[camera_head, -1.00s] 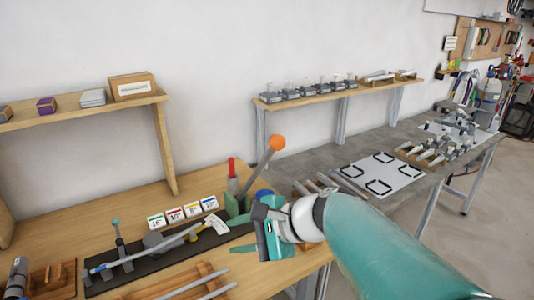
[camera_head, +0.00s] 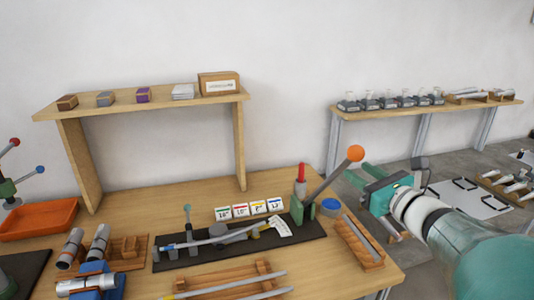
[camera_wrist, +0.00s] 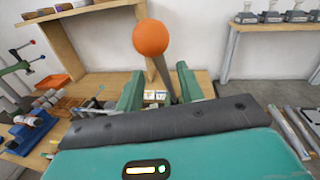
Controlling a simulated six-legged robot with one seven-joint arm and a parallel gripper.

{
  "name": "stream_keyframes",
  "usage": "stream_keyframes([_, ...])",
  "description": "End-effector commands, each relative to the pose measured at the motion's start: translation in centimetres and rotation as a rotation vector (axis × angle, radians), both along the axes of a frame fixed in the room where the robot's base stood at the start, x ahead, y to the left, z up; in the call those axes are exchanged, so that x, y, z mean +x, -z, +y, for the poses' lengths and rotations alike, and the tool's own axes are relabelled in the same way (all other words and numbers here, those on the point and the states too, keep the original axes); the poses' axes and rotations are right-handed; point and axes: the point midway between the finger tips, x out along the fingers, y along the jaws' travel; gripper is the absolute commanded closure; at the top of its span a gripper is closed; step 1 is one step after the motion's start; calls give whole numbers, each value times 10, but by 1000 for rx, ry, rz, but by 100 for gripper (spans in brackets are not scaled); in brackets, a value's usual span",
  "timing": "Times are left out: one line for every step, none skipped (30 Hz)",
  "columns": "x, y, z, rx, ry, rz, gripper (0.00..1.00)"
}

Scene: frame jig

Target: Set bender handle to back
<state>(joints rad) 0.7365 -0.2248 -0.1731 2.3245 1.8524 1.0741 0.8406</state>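The bender handle is a grey lever with an orange ball knob (camera_head: 355,153). It rises from the green bender base (camera_head: 302,210) at the right end of a black mat and leans to the right. My gripper (camera_head: 356,173) is just right of the lever, its teal fingers pointing at it. In the wrist view my gripper (camera_wrist: 160,84) is open, and the lever with its orange knob (camera_wrist: 151,37) appears between the two fingers, the knob above them. I cannot tell whether the lever is inside the finger gap or just beyond it. No contact is visible.
Number cards (camera_head: 248,210) stand behind the mat.

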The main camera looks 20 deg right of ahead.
Motion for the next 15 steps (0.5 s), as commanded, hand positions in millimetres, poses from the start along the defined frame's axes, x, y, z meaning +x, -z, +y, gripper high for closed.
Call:
stream_keyframes([11,1,1,1,-2,3,62])
stream_keyframes([16,1,2,1,-2,2,62])
stream_keyframes([24,1,3,1,-3,2,62])
stream_keyframes([29,1,3,2,-2,2,62])
stream_keyframes([33,1,3,1,-1,2,62])
stream_keyframes([39,1,4,0,-2,2,62])
stream_keyframes([42,1,4,0,-2,1,62])
stream_keyframes([45,1,5,0,-1,1,62])
stream_keyframes([49,1,5,-1,-1,2,62])
stream_keyframes([50,1,5,-1,-1,2,62])
stream_keyframes([52,1,5,-1,-1,2,62])
stream_keyframes([54,1,6,0,-1,2,62])
stream_keyframes([54,0,6,0,-1,1,62])
stream_keyframes([55,0,6,0,0,1,62])
stream_keyframes([55,0,6,0,0,1,62])
